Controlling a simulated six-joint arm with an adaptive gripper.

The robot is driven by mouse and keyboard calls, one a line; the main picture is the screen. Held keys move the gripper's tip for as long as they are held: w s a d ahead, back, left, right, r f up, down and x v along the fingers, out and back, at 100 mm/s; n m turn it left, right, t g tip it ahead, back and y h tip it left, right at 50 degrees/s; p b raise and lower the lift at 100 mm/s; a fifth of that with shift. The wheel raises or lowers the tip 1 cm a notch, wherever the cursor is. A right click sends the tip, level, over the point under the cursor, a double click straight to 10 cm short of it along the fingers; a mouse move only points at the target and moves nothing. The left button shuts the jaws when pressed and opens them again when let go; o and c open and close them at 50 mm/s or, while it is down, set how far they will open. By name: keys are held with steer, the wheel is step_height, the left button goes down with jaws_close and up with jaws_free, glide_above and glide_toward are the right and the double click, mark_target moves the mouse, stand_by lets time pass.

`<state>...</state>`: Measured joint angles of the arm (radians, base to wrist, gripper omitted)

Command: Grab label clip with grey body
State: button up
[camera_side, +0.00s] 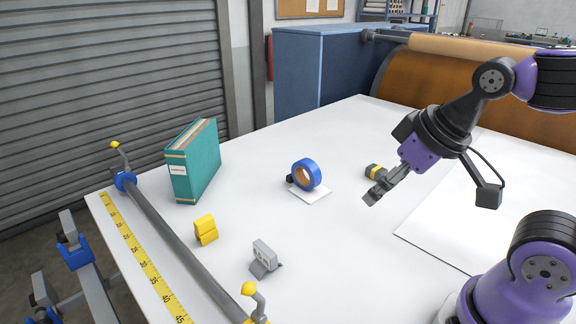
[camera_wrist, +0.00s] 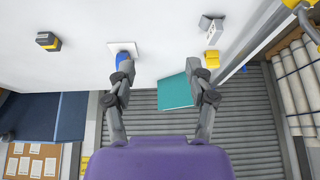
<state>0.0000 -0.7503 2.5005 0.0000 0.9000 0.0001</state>
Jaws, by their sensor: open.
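The label clip with the grey body (camera_side: 265,255) stands on the white table near the front middle in the side view. In the wrist view the grey clip (camera_wrist: 206,22) is at the top right, beyond my right finger. A yellow clip (camera_side: 206,229) stands behind and left of it; in the wrist view this yellow clip (camera_wrist: 211,58) is close to the right fingertip in the picture. My gripper (camera_side: 376,191) is above the table, right of the blue tape and well away from the grey clip. In the wrist view my gripper (camera_wrist: 159,72) has its fingers wide apart with nothing between them.
A blue tape roll (camera_side: 307,174) stands on a white pad (camera_side: 312,192). A black-and-yellow block (camera_side: 375,172) sits behind my gripper. A teal binder (camera_side: 194,163) stands at the back left. A grey bar (camera_side: 180,241) and yellow ruler (camera_side: 138,250) run along the left table edge.

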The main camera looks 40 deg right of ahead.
stand_by(0.3)
steer(key=shift+c, duration=0.5)
steer(key=g, duration=0.4)
glide_toward(265, 248)
steer(key=shift+m, duration=0.4)
step_height(265, 248, down, 5)
steer(key=shift+w+d+r, duration=0.1)
steer(key=shift+w, duration=0.05)
steer(key=f, duration=0.3)
steer(key=w+f, duration=0.1)
steer(key=f, duration=0.1)
steer(key=shift+w+f, duration=0.1)
steer(key=shift+f, duration=0.3)
jaws_close()
